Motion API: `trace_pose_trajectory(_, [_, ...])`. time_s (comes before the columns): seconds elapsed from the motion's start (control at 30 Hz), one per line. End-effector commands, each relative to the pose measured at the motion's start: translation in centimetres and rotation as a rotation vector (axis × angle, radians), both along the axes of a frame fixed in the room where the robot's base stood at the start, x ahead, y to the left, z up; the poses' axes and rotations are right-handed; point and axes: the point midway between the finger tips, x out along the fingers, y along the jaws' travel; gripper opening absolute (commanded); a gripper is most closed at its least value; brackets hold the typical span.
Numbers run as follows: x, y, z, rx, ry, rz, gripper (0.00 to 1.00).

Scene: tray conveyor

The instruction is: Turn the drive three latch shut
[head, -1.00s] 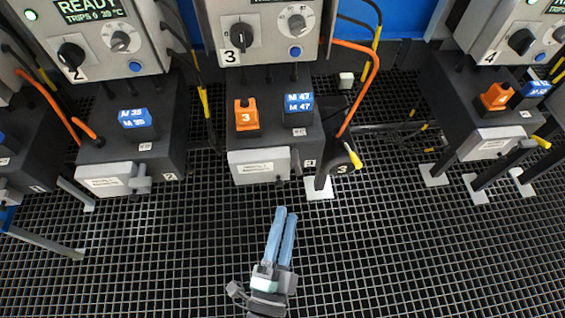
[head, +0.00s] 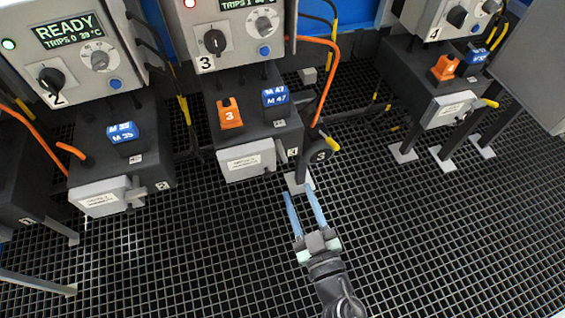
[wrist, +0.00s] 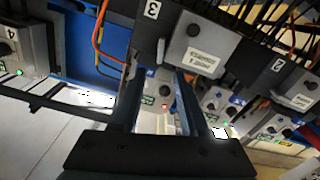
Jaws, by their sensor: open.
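Drive three's dark box (head: 272,132) stands at centre, with a pale labelled cover (head: 246,160) on its front. The cover also shows in the wrist view (wrist: 203,50), with a dark round knob (wrist: 193,30) on its face. In the wrist view the fingers reach towards the cover's lower left.
An orange piece (head: 229,114) and a blue block (head: 275,97) sit on the drive three box. A black disc with a yellow handle (head: 322,151) is at its right. Drive two's cover (head: 99,197) has a grey crosswise bar. The grating in front is clear.

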Motion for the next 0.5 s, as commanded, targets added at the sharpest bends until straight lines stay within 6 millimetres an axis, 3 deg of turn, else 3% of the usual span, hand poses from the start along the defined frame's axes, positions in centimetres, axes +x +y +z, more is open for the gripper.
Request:
trace_pose_trajectory(0.2, [4.7,1.6,-0.1,0.001,-0.004,0.002,0.44])
trace_pose_trajectory(0.5, [8.5,2.8,-0.1,0.002,-0.001,0.001,0.44])
